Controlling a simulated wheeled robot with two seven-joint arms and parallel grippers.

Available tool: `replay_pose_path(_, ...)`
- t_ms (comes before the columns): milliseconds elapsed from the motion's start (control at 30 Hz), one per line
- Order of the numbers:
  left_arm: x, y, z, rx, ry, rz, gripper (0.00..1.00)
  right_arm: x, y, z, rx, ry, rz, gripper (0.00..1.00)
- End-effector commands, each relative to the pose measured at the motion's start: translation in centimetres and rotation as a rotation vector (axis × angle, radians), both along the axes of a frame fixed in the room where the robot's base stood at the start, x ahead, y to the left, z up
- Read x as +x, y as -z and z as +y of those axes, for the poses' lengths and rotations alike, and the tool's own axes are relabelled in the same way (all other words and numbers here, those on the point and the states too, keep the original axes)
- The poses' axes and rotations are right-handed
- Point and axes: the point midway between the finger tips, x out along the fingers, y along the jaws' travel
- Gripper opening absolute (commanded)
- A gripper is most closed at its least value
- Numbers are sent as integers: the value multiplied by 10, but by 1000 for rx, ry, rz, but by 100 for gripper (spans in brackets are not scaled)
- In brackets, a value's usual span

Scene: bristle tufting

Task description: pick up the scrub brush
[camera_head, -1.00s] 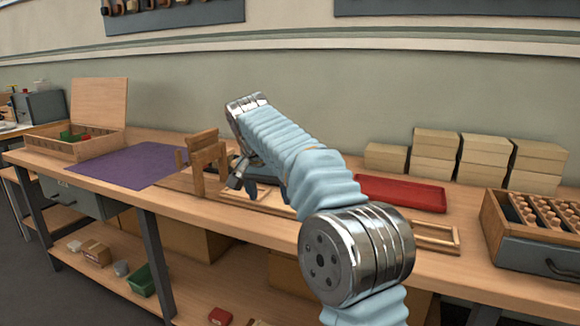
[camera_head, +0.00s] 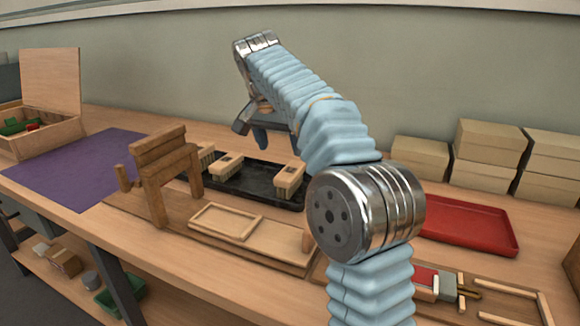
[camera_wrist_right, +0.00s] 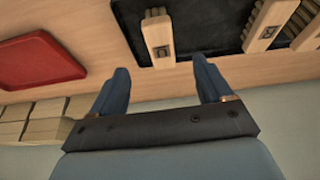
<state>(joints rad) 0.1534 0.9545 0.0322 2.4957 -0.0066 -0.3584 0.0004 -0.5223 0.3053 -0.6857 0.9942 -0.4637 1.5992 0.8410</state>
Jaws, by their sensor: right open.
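Several wooden brushes with pale bristles lie in a black tray (camera_head: 262,192). One brush (camera_head: 288,178) is at the tray's right part, another brush (camera_head: 226,172) is in the middle, and one more is partly hidden behind the wooden stand. My right gripper (camera_head: 251,134) is above the tray's far side. Its two blue fingers (camera_wrist_right: 160,78) are apart with nothing between them. My left gripper is not in view.
A wooden stand (camera_head: 160,172) rises left of the tray, beside a wooden board with a shallow frame (camera_head: 226,222) in front. A red tray (camera_head: 465,228) and cardboard boxes (camera_head: 488,150) are at right. A purple mat (camera_head: 75,168) at left is clear.

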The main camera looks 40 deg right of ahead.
Motion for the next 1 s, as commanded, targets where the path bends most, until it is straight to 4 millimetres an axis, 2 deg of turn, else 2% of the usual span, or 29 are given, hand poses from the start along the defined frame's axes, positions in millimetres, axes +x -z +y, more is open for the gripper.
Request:
replay_pose_path(133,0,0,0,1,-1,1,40,2,15,-6,1,2,2,79)
replay_pose_path(400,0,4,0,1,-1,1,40,12,67,-25,1,2,3,79)
replay_pose_path(633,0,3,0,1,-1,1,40,17,84,-33,1,4,1,79)
replay_pose_path(800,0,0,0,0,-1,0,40,23,106,-49,0,5,4,79)
replay_pose_path(1000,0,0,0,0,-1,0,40,26,123,-54,0,1,0,79)
